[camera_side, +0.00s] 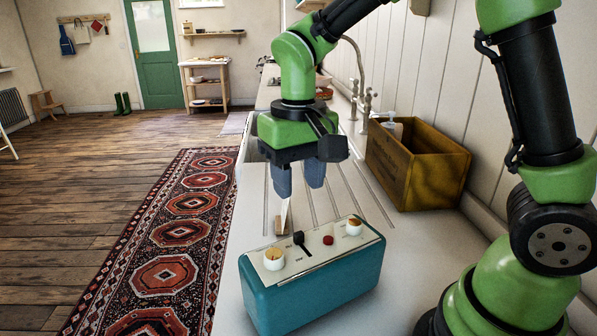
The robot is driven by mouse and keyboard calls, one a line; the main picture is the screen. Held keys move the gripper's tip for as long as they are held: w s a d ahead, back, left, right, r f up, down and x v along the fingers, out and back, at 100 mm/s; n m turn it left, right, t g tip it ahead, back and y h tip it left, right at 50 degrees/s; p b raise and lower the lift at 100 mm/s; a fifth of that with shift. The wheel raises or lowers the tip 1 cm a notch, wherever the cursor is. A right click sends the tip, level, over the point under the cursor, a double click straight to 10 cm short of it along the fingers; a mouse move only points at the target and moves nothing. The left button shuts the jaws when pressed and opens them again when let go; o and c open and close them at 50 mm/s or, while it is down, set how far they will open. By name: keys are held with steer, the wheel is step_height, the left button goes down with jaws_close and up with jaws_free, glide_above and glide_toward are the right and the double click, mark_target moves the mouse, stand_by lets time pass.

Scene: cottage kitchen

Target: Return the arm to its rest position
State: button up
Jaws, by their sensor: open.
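My gripper (299,180) hangs from my green and black arm, pointing down over the pale grooved counter. Its two grey-blue fingers are apart, with no object seen between them. It is above and behind a teal box (318,289) with a cream top panel. The panel carries two cream knobs with orange tops, a black lever (301,243) and a red button (328,240). A thin white upright piece (285,216) with a small wooden block at its foot stands below the fingers; whether they touch it I cannot tell.
A tap (362,95) rises behind my gripper. The counter's left edge drops to a floor with a patterned red rug (183,235). Grooved counter between gripper and crate is clear.

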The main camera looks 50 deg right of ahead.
steer(key=shift+r, duration=0.5)
steer(key=s+r+t+y, duration=0.1)
steer(key=s+r+t, duration=0.2)
steer(key=s, duration=0.4)
steer(key=s+d+r+t+y, duration=0.1)
steer(key=s+r+t, duration=0.3)
steer(key=s, duration=0.3)
steer(key=shift+d+r, duration=0.3)
steer(key=shift+r, duration=0.25)
steer(key=shift+s, duration=0.1)
stand_by(0.5)
steer(key=shift+c, duration=0.9)
